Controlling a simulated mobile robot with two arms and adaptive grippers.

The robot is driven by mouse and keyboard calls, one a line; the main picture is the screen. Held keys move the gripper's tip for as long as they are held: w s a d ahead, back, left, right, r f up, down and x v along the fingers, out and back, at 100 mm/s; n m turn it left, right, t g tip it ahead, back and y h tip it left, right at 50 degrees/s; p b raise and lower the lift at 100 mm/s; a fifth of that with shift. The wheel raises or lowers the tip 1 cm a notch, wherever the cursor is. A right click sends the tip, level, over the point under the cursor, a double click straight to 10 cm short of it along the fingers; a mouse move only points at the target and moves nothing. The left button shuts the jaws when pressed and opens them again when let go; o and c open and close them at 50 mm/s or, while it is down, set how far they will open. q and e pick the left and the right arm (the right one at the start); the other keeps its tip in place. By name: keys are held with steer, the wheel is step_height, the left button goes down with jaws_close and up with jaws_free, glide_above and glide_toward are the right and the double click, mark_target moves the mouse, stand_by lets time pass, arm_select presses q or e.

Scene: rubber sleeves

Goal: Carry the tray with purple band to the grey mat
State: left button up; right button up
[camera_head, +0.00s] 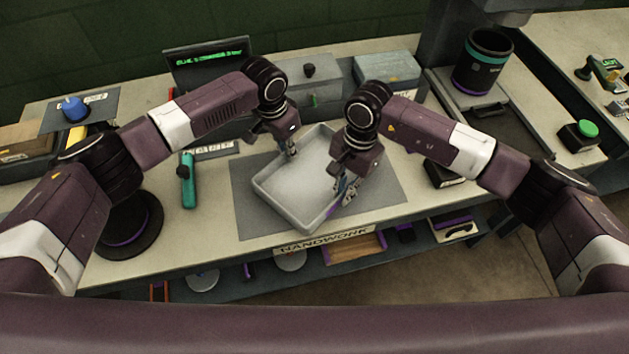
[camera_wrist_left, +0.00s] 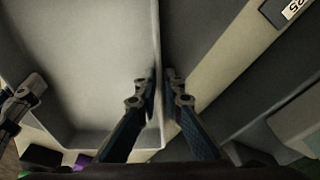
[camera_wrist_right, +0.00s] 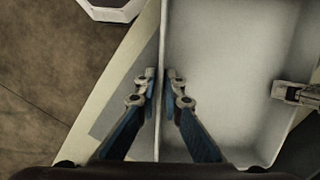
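A light grey, open, empty tray (camera_head: 290,182) is over the grey mat (camera_head: 385,185) on the workbench, turned at an angle to it. I cannot tell whether its base touches the mat. The right arm hides part of the tray's right side.
A teal-handled tool (camera_head: 187,180) lies left of the mat. A grey box (camera_head: 318,85) and a teal-lidded box (camera_head: 386,70) stand behind it. A black bin with a teal band (camera_head: 482,62) is at the back right. Shelf items, some purple-trimmed, show below the bench's front edge.

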arm_select(q)
steer(key=shift+o, duration=1.2)
arm_select(e)
steer(key=shift+o, duration=1.2)
arm_select(q)
steer(key=shift+r, duration=0.15)
arm_select(e)
steer(key=shift+r, duration=0.1)
steer(key=shift+w+r, duration=0.1)
steer(key=shift+r, duration=0.2)
arm_select(q)
step_height(320, 180, up, 12)
steer(key=s+a, duration=0.1)
steer(key=shift+a+f, duration=0.15)
steer(key=shift+f, duration=0.1)
arm_select(e)
step_height(320, 180, up, 11)
steer(key=w+d, duration=0.1)
steer(key=shift+d, duration=0.15)
arm_select(q)
steer(key=shift+s, duration=0.1)
